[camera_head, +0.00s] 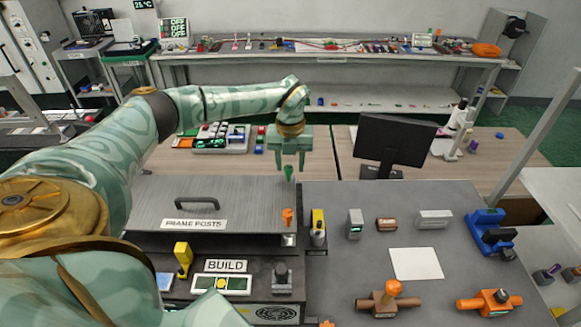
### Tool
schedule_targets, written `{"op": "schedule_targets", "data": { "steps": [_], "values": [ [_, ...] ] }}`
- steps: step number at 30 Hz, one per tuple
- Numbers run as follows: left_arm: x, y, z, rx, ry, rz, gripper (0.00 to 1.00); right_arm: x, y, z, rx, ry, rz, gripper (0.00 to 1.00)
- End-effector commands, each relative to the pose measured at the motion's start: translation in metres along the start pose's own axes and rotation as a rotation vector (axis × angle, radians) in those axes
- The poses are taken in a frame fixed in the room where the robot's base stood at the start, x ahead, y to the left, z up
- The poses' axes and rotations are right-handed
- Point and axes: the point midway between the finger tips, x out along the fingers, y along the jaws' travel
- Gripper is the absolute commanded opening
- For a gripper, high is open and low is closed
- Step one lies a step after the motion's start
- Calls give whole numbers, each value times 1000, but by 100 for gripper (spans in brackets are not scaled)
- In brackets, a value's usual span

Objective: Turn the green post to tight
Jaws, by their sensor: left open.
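The green post (289,173) is small and stands near the far right corner of the grey panel (150,205) labelled "FRAME POSTS". My left gripper (290,167) points down over it with its jaws open. The post shows between and just below the fingertips. I cannot tell whether either finger touches it. The post's lower end and its exact turn are too small to make out. My right gripper is not in view.
An orange post (288,216) stands nearer on the panel's right edge, and a black handle (197,203) rises from its middle. A yellow lever (183,257) stands by the "BUILD" sign (226,265). A black monitor (393,140) stands behind to the right.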

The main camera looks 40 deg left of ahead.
Motion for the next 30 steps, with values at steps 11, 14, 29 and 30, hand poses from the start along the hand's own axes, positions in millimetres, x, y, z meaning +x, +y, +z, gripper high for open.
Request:
{"op": "schedule_targets", "data": {
  "steps": [11,14,29,30],
  "values": [
    [22,0,0,-1,-1,-1,42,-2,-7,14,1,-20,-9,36],
    [22,0,0,-1,-1,-1,42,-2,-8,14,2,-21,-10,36],
    [21,0,0,19,0,0,0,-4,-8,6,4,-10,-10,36],
    [20,0,0,30,0,0,0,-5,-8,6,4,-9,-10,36]
  ]
}}
